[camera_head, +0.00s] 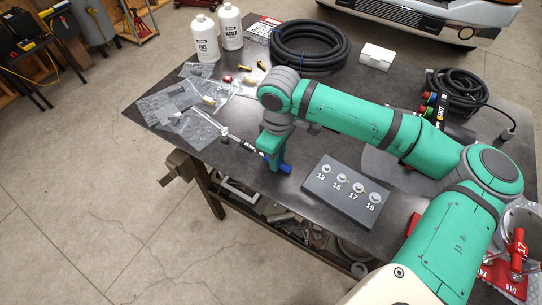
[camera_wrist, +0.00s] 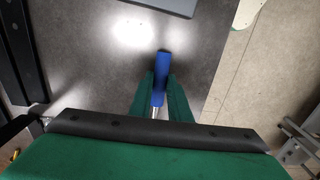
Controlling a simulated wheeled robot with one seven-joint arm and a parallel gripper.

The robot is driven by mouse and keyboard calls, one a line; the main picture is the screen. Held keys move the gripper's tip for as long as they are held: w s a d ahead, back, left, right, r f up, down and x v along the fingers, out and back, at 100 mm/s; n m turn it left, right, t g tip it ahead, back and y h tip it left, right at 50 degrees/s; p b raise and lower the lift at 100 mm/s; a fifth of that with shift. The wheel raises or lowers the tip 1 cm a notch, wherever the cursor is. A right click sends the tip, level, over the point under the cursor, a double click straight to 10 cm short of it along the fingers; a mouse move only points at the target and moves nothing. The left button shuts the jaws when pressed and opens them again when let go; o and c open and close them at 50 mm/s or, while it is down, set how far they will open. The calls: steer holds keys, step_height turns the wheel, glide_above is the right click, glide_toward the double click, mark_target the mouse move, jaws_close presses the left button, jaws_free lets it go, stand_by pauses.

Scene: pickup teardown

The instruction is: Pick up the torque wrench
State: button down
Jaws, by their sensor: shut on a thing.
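The torque wrench (camera_head: 236,142) is a long silver tool with a blue handle, lying across the front-left part of the dark table in the head view. Its head end points to the upper left, and its blue grip end sticks out past my gripper near the table's front edge. My gripper (camera_head: 273,155) points down and is shut on the wrench's handle. In the wrist view the blue handle (camera_wrist: 161,66) sits between the two green fingers of my gripper (camera_wrist: 160,85). I cannot tell whether the wrench touches the table or is slightly raised.
A grey socket block (camera_head: 345,190) with numbered holes stands just right of my gripper. Plastic bags (camera_head: 200,128) with small parts lie by the wrench's head. Two white bottles (camera_head: 206,40), a coiled black hose (camera_head: 310,45) and a white box (camera_head: 377,56) are farther back.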

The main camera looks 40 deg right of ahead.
step_height(320, 180, up, 3)
steer(key=shift+w+f, duration=0.1)
steer(key=shift+f, duration=0.1)
steer(key=s+a+r, duration=0.6)
steer(key=a+r, duration=0.4)
steer(key=a, duration=0.2)
steer(key=shift+s+a, duration=0.15)
steer(key=shift+s, duration=0.25)
steer(key=c, duration=2.3)
jaws_free()
jaws_close()
